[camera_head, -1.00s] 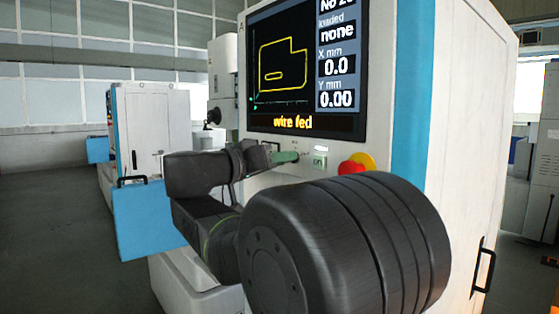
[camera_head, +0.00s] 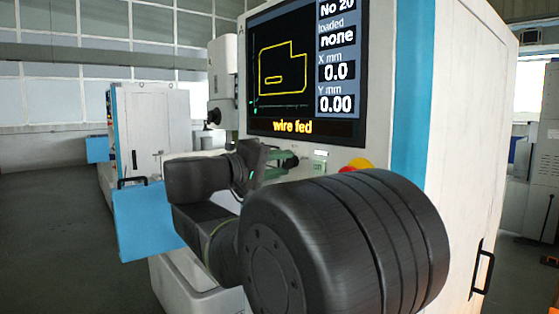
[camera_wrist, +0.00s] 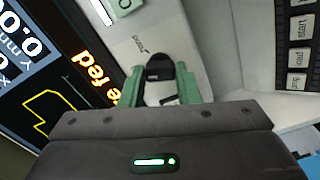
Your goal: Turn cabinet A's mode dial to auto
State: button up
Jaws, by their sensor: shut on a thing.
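Cabinet A (camera_head: 455,150) is the white machine with blue trim and an "A" at its upper left edge. Its mode dial shows as a small black knob (camera_head: 290,161) on the panel under the screen, and as a black knob (camera_wrist: 159,72) in the wrist view. My gripper (camera_head: 281,165) has green fingers and is at the dial. In the wrist view my gripper (camera_wrist: 160,90) has one finger on each side of the knob and is shut on it.
The screen (camera_head: 300,70) above reads "wire fed" and "loaded none". A blue panel (camera_head: 148,220) stands at left.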

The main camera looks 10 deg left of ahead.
jog(key=shift+n+p, duration=0.85)
jog(key=shift+n, duration=1.05)
jog(key=o, duration=1)
jog(key=b+v, duration=0.2)
jog(key=v, duration=1.1)
jog(key=shift+s+a, duration=0.25)
jog(key=shift+s, duration=0.05)
jog(key=p+x, duration=0.2)
jog(key=x, duration=1.2)
